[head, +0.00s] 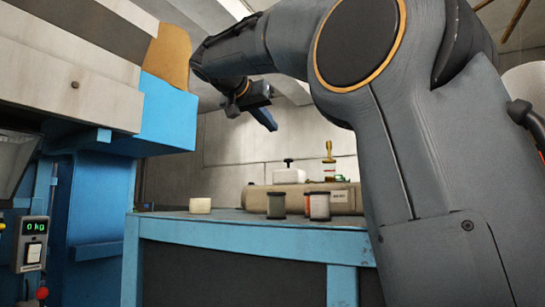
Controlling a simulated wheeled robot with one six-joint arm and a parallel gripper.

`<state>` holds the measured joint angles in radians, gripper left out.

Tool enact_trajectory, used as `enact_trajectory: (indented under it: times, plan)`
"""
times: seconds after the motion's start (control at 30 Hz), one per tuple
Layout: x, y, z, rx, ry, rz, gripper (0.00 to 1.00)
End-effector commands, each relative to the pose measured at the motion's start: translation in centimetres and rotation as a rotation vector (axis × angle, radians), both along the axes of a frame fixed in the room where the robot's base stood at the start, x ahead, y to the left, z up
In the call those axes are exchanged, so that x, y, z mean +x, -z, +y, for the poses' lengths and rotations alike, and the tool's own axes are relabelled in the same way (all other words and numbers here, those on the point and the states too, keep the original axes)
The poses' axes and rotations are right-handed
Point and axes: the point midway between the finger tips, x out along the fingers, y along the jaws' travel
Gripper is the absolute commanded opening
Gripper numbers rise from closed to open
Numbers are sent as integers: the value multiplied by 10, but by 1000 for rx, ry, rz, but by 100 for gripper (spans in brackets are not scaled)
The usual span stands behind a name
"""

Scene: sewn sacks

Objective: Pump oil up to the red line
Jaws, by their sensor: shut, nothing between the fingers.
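My gripper (268,121) hangs in the air above the blue-framed bench, angled down to the right, with its fingers shut and empty. Below it and to the right, a white box with a black knob on top (289,175) stands at the back of the bench, apart from the gripper. To its right is a small upright glass with a brass top (329,160). A reddish band shows on the glass, but it is too small to read an oil level against it.
A long beige machine body (345,193) lies on the bench (230,222). Two spools, one dark (276,205) and one grey (320,206), stand before it. A cream block (200,205) is at left. A blue machine (168,115) and a "0 kg" display (36,227) are further left.

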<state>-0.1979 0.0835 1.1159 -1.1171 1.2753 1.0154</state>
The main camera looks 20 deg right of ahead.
Motion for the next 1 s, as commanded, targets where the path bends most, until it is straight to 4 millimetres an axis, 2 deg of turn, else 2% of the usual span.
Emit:
enact_trajectory:
  times: [0.13, 0.57, 0.67, 1.0]
  plan:
    - [-2, -6, -1, -1, 7, -13, 0]
    - [1, -3, -6, -1, 9, -9, 0]
    - [8, 0, -16, -1, 9, -8, 0]
    - [46, 16, -67, -1, 11, -8, 0]
